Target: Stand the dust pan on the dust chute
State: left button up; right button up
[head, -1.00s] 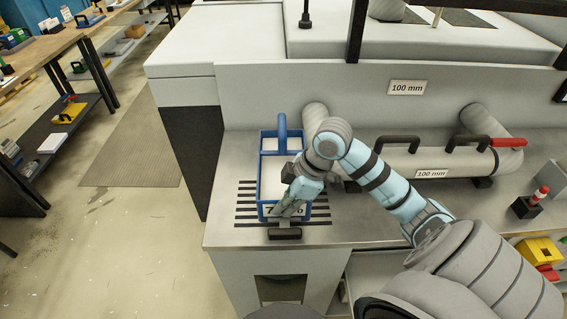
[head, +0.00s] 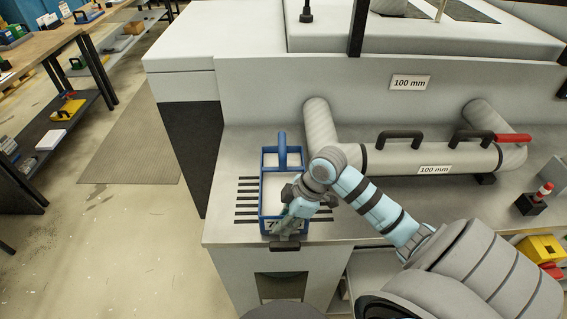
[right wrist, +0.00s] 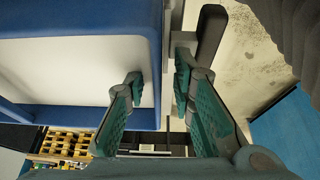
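The blue dust pan (head: 265,190), a frame with a pale inside and an arched handle at the back, sits on the black-striped patch (head: 246,204) at the left of the grey bench. I take this patch to be the dust chute; most of it is hidden under the pan. A black bar (head: 289,247) shows at the pan's front. My right gripper (head: 287,227) is at the pan's front right. In the right wrist view its fingers (right wrist: 158,80) are apart on either side of the blue wall (right wrist: 156,50), with gaps visible. My left gripper is out of view.
A grey pipe (head: 400,160) marked 100 mm, with black handles and a red lever (head: 513,138), lies along the bench to the right. A small black block with a red-and-white top (head: 532,201) stands at far right. The floor at left is clear.

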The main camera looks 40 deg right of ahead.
jog(key=p+v, duration=0.2)
jog(key=v, duration=1)
jog(key=shift+a+r, duration=0.1)
